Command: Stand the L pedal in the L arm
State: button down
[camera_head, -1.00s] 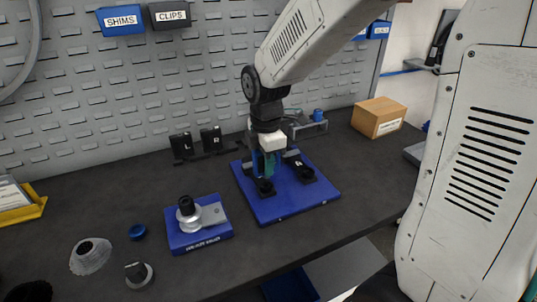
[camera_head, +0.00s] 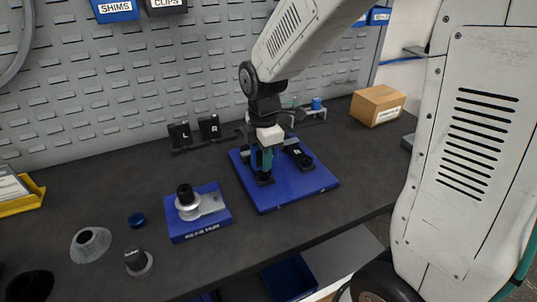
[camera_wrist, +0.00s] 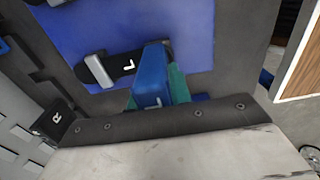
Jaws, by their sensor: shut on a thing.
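My gripper (camera_head: 264,160), with teal fingers, is over the blue board (camera_head: 278,200). It is shut on the blue L pedal (camera_wrist: 153,78), whose top faces the wrist camera and bears a letter. In the head view the pedal (camera_head: 254,158) shows as a blue strip beside the fingers. The black L arm (camera_wrist: 128,64) lies on the board beside and partly under the pedal. In the head view, its dark end (camera_head: 265,180) is just below the fingers. The contact between pedal and arm is hidden.
A second black arm (camera_head: 299,156) lies right of my gripper on the board. Black L and R stands (camera_head: 180,133) are behind. A blue fixture (camera_head: 200,228), a grey cone (camera_head: 90,243), a blue cap (camera_head: 137,220) and a dark knob (camera_head: 138,262) are left. A cardboard box (camera_head: 377,104) is at right.

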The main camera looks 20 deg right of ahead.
jog(key=shift+f, duration=0.5)
dwell(0.6)
jog(key=c, duration=1.2)
grip_release()
notch_tip(320, 180, up, 8)
jog(key=s+d+r+m+t, duration=0.2)
jog(key=s+r+m+t, duration=0.1)
jog(key=s+r+m, duration=0.5)
jog(key=s+d+r+m+t, duration=0.25)
jog(key=s+m, duration=0.35)
jog(key=m, duration=0.4)
jog(key=s+f+g, duration=0.4)
jog(key=s, duration=0.4)
